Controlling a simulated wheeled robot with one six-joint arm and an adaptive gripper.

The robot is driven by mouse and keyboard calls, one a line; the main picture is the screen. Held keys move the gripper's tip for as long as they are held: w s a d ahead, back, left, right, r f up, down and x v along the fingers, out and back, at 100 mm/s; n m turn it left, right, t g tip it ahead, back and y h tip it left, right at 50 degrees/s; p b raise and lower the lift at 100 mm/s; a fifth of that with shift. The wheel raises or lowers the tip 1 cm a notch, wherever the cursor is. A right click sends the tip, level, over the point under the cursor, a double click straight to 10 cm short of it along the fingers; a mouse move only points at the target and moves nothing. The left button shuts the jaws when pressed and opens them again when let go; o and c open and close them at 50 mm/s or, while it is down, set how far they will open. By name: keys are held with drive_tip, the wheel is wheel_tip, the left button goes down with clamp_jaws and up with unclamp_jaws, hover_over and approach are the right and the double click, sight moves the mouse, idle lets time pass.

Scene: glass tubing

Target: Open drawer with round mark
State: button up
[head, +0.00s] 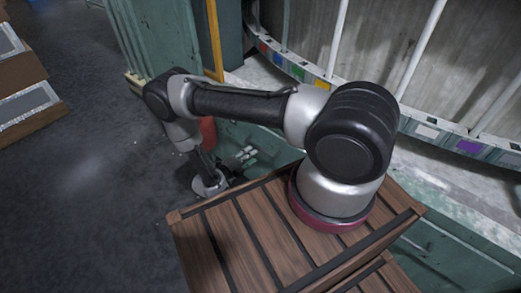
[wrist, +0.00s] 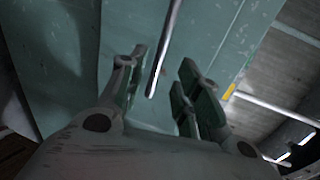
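My gripper (wrist: 161,68) is open in the wrist view, with a clear gap between its fingers. A thin pale metal bar (wrist: 163,52) shows in that gap, beyond or between the fingertips; its depth is unclear, and no finger clearly touches it. A flat green panel (wrist: 110,25) fills the area behind the fingers. In the head view my gripper (head: 246,155) is low, beside the wooden slatted top, and is small and partly hidden. No round mark can be made out in either view, and I cannot tell which surface is a drawer front.
A green cabinet (head: 157,40) stands at the back, with a yellow post (head: 214,40) beside it. A curved rail with coloured squares (head: 298,72) and white rods is at the right. Wooden boxes (head: 25,85) stand at the far left. The dark floor (head: 85,150) is clear.

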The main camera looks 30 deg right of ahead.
sight(260, 149)
drive_tip(key=x, duration=0.7)
drive_tip(key=shift+d+f, duration=0.1)
drive_tip(key=shift+d, duration=0.15)
clamp_jaws()
